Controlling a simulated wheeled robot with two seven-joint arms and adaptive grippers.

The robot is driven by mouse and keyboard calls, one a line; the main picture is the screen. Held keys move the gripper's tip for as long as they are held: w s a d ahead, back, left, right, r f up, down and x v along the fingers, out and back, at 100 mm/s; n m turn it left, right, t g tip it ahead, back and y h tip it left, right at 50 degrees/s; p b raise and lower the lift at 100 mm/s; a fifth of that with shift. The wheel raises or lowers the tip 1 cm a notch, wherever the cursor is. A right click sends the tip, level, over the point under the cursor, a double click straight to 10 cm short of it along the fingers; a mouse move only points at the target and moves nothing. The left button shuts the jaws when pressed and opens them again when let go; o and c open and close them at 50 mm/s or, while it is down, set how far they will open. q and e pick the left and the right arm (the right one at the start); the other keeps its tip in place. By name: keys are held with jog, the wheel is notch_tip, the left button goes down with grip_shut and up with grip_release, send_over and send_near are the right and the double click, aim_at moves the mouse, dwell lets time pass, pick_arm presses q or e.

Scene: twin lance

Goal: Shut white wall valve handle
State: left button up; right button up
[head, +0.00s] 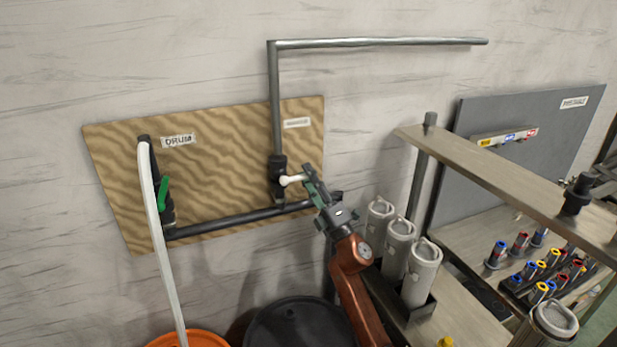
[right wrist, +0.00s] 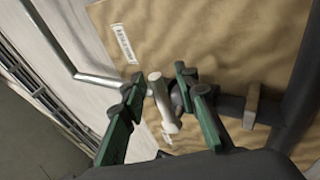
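The white valve handle (head: 292,180) sticks out to the right from a dark valve body (head: 277,172) on the upright grey pipe, in front of the wavy tan wall board. My right gripper (head: 309,184) reaches up to the handle's free end from the lower right. In the right wrist view the white handle (right wrist: 162,103) lies between the two green fingers of my right gripper (right wrist: 160,98). The fingers are spread, with gaps on both sides of the handle. The far side of the valve body is partly hidden in that view. My left gripper is in neither view.
A green valve handle (head: 163,193) and white hose (head: 152,220) are at the board's left, under a DRUM label (head: 179,141). A black pipe (head: 250,219) runs below the valves. Grey canisters (head: 400,248) and a shelf (head: 500,175) stand to the right.

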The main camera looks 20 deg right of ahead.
jog(key=v, duration=1.2)
dwell(0.4)
